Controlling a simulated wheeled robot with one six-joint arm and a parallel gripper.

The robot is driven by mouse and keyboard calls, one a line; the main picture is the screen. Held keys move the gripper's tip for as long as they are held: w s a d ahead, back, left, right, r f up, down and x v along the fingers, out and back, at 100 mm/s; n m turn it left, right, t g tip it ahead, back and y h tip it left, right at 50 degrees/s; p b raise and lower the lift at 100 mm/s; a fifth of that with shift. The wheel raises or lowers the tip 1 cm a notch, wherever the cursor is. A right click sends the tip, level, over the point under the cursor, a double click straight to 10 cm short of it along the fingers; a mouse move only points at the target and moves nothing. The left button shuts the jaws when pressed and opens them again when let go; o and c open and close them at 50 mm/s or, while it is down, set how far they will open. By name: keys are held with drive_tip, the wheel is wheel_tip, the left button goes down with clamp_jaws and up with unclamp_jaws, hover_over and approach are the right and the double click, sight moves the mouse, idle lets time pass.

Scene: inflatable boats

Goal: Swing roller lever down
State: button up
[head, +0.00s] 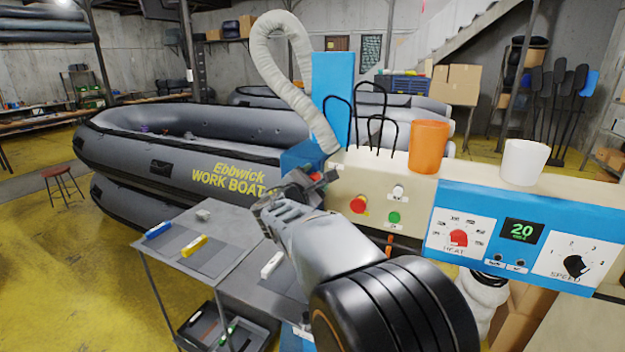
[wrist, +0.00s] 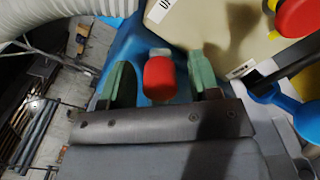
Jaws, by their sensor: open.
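A red knob (wrist: 158,76), apparently the end of the roller lever, stands between the two green fingers of my gripper (wrist: 162,80) in the wrist view. The fingers are apart, with a visible gap on each side of the knob. A blue housing (wrist: 150,38) lies behind the knob. In the head view my gripper (head: 297,190) is at the left end of the beige machine panel (head: 375,180), where a small red part (head: 315,176) shows beside it. The lever's shaft is mostly hidden.
A red stop button (head: 358,204) and a green button (head: 394,217) sit just right of my gripper. A grey table (head: 225,225) with colored bars stands to the lower left. A white hose (head: 262,60) arches above. A grey work boat (head: 190,145) lies behind.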

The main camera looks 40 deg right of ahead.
clamp_jaws()
idle(0.5)
drive_tip(key=shift+f, duration=0.1)
